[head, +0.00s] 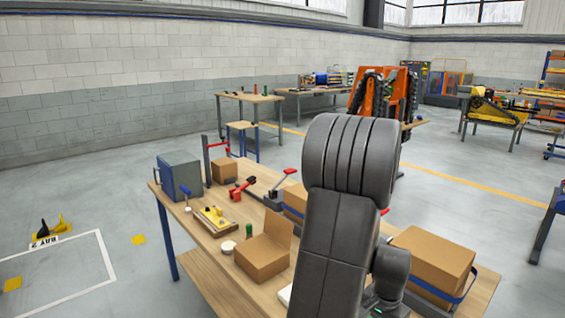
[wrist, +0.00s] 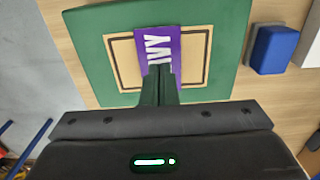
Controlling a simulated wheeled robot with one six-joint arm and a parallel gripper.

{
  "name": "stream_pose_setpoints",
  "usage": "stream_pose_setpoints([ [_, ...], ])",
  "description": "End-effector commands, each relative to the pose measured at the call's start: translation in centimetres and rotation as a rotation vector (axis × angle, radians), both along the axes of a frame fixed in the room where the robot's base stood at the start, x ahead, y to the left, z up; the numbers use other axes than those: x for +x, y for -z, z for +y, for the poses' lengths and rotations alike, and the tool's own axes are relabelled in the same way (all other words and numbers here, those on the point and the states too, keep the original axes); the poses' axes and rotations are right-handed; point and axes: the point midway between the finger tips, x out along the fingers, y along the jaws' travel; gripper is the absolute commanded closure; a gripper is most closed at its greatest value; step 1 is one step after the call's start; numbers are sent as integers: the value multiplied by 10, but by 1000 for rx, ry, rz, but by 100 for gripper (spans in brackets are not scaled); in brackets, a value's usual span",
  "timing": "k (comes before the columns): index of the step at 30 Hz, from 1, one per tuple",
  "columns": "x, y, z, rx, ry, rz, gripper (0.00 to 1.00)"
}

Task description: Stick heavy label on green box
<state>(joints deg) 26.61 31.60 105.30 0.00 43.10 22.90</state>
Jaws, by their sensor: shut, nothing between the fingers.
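The green box (wrist: 100,55) fills much of the wrist view, with a tan panel (wrist: 195,65) framed by a dark outline on the face turned to me. The purple heavy label (wrist: 157,42) lies over the middle of that panel, with its far end across the outline; the letters "VY" show on it. My gripper (wrist: 161,85) is shut with nothing between its fingers. Its tips overlap the near end of the label and hide it; I cannot tell whether they touch it. In the head view my arm hides the green box and the label.
A blue block (wrist: 274,48) stands right of the green box. On the workbench are an open carton (head: 262,257), a small closed carton (head: 224,170), red-handled clamps (head: 242,189), a yellow fixture (head: 213,217) and a strapped carton (head: 436,255). An orange machine (head: 401,97) stands behind.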

Motion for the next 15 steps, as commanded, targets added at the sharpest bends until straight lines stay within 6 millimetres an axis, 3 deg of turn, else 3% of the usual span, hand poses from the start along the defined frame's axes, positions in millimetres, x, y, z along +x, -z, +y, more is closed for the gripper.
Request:
stream_pose_setpoints([
  [15,0,3,0,0,0,0,100],
])
